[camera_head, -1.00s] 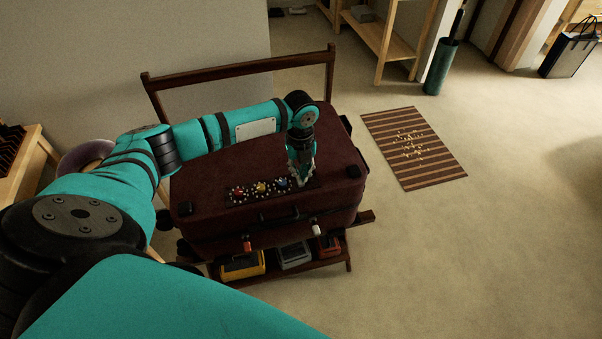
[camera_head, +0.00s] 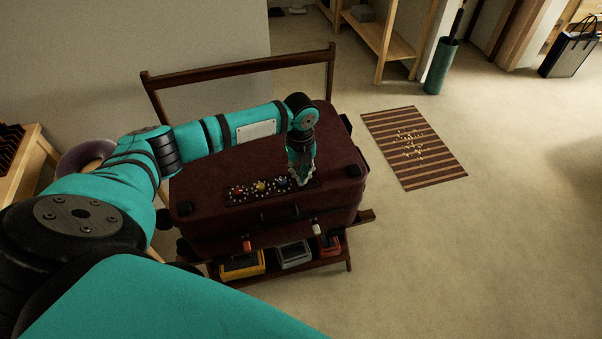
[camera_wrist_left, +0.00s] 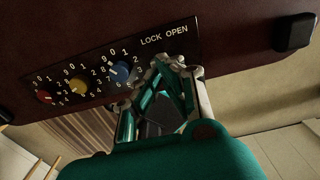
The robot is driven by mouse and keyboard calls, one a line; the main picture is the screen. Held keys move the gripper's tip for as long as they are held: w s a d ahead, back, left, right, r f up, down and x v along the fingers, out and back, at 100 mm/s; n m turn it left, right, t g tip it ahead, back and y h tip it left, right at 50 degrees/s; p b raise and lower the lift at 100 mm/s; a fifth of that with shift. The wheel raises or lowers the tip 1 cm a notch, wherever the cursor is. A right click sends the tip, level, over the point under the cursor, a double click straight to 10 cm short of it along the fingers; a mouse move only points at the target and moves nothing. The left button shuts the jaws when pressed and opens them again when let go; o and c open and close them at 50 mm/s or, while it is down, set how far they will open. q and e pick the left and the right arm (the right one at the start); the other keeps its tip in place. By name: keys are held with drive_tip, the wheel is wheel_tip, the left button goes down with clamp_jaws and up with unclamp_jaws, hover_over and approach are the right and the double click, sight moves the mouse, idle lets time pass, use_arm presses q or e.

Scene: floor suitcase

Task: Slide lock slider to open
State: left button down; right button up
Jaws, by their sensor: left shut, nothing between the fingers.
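A dark maroon suitcase (camera_head: 235,160) lies flat on a wooden rack. On its top near the front edge is a black lock panel (camera_head: 247,194) with a red dial (camera_wrist_left: 43,96), a yellow dial (camera_wrist_left: 79,86) and a blue dial (camera_wrist_left: 119,72). The words LOCK and OPEN (camera_wrist_left: 165,36) are printed at the panel's right end in the left wrist view. My left gripper (camera_head: 302,180) points down at that end and is shut with nothing held. Its fingertips (camera_wrist_left: 176,66) are just below the lettering. The slider itself is hidden or cannot be made out. My right gripper is not in view.
The wooden rack (camera_head: 240,65) has a raised back rail. Yellow, grey and red boxes sit on its lower shelf, including a yellow box (camera_head: 242,266). The suitcase has a front handle (camera_head: 280,215).

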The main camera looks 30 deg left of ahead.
sight(312, 181)
use_arm(q)
drive_tip(key=shift+f, duration=0.45)
drive_tip(key=shift+d, duration=0.2)
drive_tip(key=shift+w+d+f+b, duration=0.1)
drive_tip(key=shift+w+d+b, duration=0.2)
drive_tip(key=shift+w+d, duration=0.4)
drive_tip(key=shift+w, duration=0.1)
drive_tip(key=shift+w+d, duration=0.25)
drive_tip(key=shift+d, duration=0.1)
idle(0.4)
drive_tip(key=shift+w, duration=0.1)
